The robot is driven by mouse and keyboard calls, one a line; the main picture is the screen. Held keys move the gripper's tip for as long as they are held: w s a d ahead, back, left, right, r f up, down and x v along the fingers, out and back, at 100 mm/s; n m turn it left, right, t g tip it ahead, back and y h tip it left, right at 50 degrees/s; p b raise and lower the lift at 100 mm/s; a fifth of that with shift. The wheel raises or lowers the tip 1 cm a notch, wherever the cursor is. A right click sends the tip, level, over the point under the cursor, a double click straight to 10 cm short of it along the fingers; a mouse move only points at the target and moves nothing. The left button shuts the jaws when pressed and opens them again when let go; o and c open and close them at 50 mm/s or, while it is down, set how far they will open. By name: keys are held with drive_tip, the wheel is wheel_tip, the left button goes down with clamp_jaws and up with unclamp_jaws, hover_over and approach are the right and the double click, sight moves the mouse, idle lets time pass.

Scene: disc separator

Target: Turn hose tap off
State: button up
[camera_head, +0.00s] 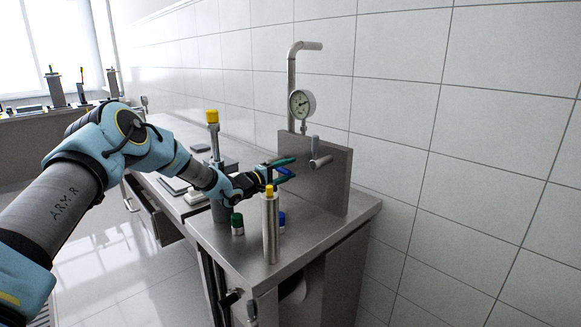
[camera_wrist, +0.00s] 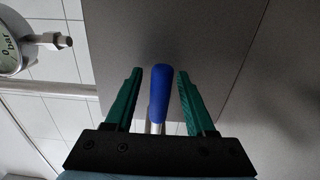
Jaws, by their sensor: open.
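A blue handle (camera_wrist: 158,93) on a metal stem, which I take for the hose tap's lever, stands between the two green fingers of my gripper in the wrist view (camera_wrist: 158,98). A gap shows on each side of it, so the fingers look open around it without gripping. In the head view my gripper (camera_head: 283,168) is in front of the steel upright panel (camera_head: 335,180), and some blue (camera_head: 286,174) shows between its fingers. The tap's body is hidden behind my gripper.
A pressure gauge (camera_head: 302,104) sits on a bent pipe (camera_head: 291,68) above a small metal valve (camera_head: 320,160). A green-capped jar (camera_head: 237,223) is on the bench (camera_head: 235,255).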

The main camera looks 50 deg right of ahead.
drive_tip(key=shift+d, duration=0.55)
clamp_jaws()
idle(1.1)
